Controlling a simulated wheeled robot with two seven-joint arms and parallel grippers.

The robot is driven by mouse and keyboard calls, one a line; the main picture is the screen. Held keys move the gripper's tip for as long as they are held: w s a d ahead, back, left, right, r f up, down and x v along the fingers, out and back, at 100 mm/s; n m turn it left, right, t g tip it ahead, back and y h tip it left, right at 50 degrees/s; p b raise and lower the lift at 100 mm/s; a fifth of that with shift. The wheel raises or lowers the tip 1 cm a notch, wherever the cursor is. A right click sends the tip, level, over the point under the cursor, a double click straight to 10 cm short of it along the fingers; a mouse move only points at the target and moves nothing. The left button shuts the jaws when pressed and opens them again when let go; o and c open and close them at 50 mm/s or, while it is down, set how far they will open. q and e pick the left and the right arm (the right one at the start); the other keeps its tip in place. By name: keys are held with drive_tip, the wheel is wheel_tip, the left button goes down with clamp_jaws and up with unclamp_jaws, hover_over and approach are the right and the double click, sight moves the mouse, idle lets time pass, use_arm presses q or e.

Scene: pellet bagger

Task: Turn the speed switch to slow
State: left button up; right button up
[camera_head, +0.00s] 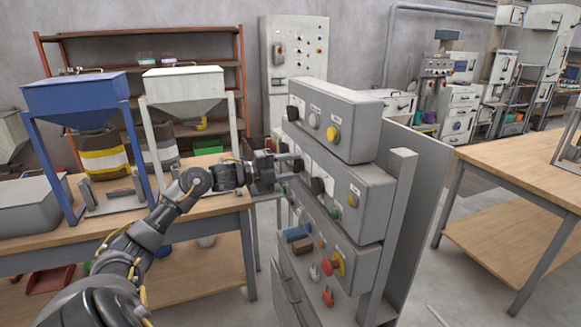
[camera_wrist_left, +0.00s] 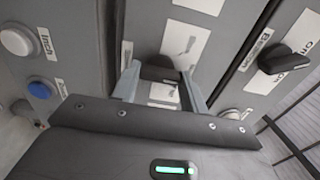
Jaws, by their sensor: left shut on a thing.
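My left gripper (camera_head: 287,166) reaches in from the left to the front of the grey control cabinet (camera_head: 346,184). In the left wrist view, its two fingers (camera_wrist_left: 160,88) stand on either side of a black switch knob (camera_wrist_left: 158,70) and are shut on it. White labels lie above and below this knob, but their print is too blurred to read, so I cannot confirm it as the speed switch. In the head view the held knob is mostly hidden by the fingers. My right gripper is not in view.
In the left wrist view, a white button (camera_wrist_left: 17,42) labelled Inch and a blue button (camera_wrist_left: 40,90) are at left, and another black knob (camera_wrist_left: 278,60) at right. A red mushroom button (camera_head: 331,267) sits lower on the cabinet. A blue hopper (camera_head: 76,92) stands left.

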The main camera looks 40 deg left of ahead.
use_arm(q)
drive_tip(key=shift+n, duration=0.3)
drive_tip(key=shift+r+n+p, duration=0.1)
drive_tip(key=shift+n+p, duration=3.15)
drive_tip(key=shift+n, duration=1.35)
drive_tip(key=o, duration=1)
drive_tip(key=shift+s, duration=0.1)
